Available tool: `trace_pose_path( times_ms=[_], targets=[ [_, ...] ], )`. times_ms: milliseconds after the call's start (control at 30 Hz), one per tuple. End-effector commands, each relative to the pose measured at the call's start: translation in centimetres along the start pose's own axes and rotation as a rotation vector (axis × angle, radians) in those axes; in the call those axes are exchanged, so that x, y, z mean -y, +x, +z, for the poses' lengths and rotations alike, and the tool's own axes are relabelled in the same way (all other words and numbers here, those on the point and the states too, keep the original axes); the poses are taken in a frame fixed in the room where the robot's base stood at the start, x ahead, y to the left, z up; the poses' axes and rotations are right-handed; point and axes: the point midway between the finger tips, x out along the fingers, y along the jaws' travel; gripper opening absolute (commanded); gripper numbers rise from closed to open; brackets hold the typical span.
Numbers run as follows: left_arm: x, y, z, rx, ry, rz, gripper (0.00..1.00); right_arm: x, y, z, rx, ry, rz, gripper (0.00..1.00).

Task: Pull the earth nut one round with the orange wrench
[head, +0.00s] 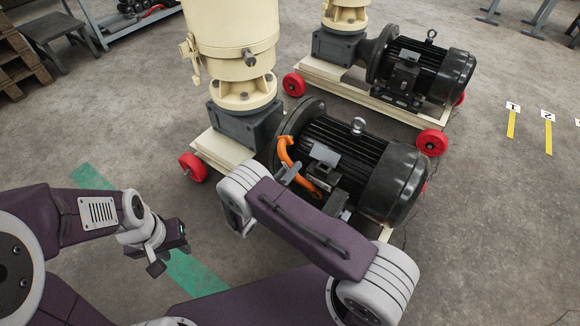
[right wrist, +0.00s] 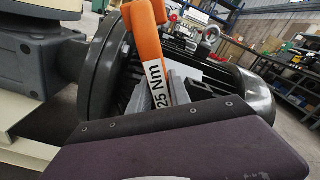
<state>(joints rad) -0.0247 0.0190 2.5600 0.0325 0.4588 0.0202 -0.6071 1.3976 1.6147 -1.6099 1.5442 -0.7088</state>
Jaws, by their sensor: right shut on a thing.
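The orange wrench (head: 284,152) is at the near side of the front motor (head: 395,185), partly hidden by my right arm. In the right wrist view its orange handle (right wrist: 150,42) rises past the motor's flange, with a white "25 Nm" label low on it. My right gripper (head: 288,176) is shut on the wrench; its fingertips are mostly hidden behind the wrist. The earth nut cannot be made out, and the wrench's working end is hidden. My left gripper (head: 169,256) hangs empty over the floor at lower left, its fingers apart.
The front motor belongs to a cream pellet mill (head: 235,45) on a base with red wheels (head: 193,167). A second mill with its motor (head: 430,75) stands behind. A green floor stripe (head: 192,275) runs below my left gripper. Floor at right is clear, with yellow numbered markers (head: 511,123).

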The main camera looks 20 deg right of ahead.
Motion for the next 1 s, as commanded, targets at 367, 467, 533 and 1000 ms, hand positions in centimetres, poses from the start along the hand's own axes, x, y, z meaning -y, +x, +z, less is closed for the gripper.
trace_pose_path(
  times_ms=[367, 467, 533, 1000],
  targets=[
    [0.0, -1.7, -0.2, 0.000, 0.000, 0.000, 0.36, 1.5, 0.0, 0.3, 0.002, 0.078, 0.000, 0.00],
    [-0.1, -2.4, -0.2, 0.000, 0.000, 0.000, 0.36, 2.1, 0.0, 0.2, 0.001, 0.118, 0.000, 0.00],
    [-0.1, -2.6, -0.3, 0.000, 0.000, 0.000, 0.36, 2.4, 0.0, 0.1, 0.001, 0.141, 0.001, 0.00],
    [-0.1, -3.2, -0.3, 0.000, 0.000, 0.000, 0.36, 3.0, 0.0, 0.0, 0.002, 0.179, 0.001, 0.00]
  ],
)
